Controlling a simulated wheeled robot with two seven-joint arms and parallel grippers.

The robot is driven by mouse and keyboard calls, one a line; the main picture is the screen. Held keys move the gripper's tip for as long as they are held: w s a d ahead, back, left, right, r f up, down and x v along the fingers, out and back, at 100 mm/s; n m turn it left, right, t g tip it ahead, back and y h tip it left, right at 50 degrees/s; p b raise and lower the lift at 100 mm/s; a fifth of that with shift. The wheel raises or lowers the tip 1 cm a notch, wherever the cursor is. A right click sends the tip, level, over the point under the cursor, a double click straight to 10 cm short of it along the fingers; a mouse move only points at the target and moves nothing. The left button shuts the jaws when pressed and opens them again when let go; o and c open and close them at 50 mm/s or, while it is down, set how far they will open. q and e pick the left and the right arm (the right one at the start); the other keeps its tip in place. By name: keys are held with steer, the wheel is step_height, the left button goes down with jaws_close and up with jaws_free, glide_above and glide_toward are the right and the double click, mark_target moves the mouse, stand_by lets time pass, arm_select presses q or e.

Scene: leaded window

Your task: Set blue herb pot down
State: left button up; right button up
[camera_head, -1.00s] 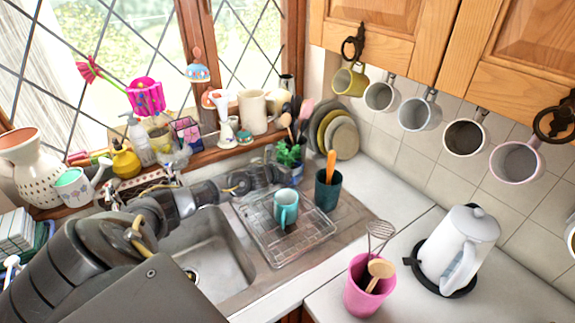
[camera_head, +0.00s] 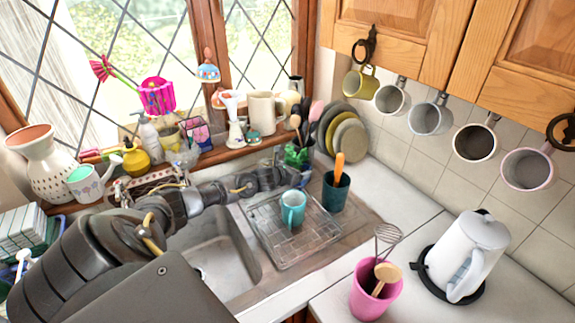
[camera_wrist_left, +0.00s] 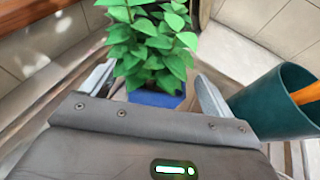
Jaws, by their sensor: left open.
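The blue herb pot carries a bushy green plant, whose leaves (camera_head: 297,154) show in the head view at the back of the sink area, by the window corner. In the left wrist view the blue pot (camera_wrist_left: 156,99) stands upright between my left gripper's fingers, with its leaves above. My left gripper (camera_head: 286,176) reaches in from the left at the pot; it is open, with one finger on each side in the wrist view (camera_wrist_left: 155,88). The pot's base is hidden, so I cannot tell what it touches. My right gripper is not in view.
A dark teal utensil pot (camera_head: 334,192) stands just right of the plant. A wire rack (camera_head: 300,243) with a teal mug (camera_head: 292,209) lies in front. Stacked plates (camera_head: 349,140) lean behind. A pink pot (camera_head: 375,292) and white kettle (camera_head: 466,258) stand on the right counter.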

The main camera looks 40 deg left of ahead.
arm_select(q)
steer(key=b+v, duration=0.2)
steer(key=v, duration=0.9)
steer(key=shift+f+b, duration=0.1)
steer(key=shift+b, duration=0.2)
steer(key=shift+s+r, duration=0.25)
steer(key=shift+s, duration=0.1)
